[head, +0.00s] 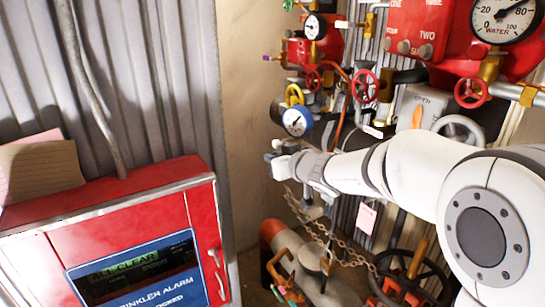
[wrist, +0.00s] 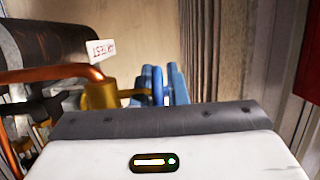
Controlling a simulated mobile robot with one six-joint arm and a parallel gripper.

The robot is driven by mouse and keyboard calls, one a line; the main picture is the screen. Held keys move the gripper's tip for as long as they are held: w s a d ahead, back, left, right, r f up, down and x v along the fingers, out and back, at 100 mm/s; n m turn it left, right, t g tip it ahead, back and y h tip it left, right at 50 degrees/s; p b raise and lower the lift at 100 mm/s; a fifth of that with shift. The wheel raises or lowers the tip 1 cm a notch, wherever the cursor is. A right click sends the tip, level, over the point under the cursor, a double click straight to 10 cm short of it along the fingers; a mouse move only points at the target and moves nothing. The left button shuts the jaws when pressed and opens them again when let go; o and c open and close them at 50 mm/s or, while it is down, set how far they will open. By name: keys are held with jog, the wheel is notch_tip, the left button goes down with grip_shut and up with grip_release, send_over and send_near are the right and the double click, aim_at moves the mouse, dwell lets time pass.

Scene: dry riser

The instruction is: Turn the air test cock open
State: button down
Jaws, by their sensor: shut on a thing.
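The air test cock shows in the wrist view as a brass body (wrist: 100,95) below a dark pipe, beside a white tag that seems to read "AIR TEST" (wrist: 101,48). My gripper (wrist: 164,86) is just right of the brass body, shut on what looks like the cock's handle. Blue upright parts stand close together there; I cannot tell finger from handle among them. In the head view my gripper (head: 275,154) is below the blue-rimmed gauge, and the cock is too small or hidden to make out. The handle's angle is unclear.
The red sprinkler alarm panel (head: 130,240) stands at the left. Red and yellow valve wheels, gauges and pipes crowd the area above and right of my gripper. A chain (head: 325,235) and a black handwheel (head: 420,275) are below. Bare wall (head: 245,100) lies left of the gripper.

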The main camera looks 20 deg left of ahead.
jog(key=c, duration=1.7)
grip_release()
jog(key=shift+d, duration=0.15)
jog(key=shift+v, duration=3.9)
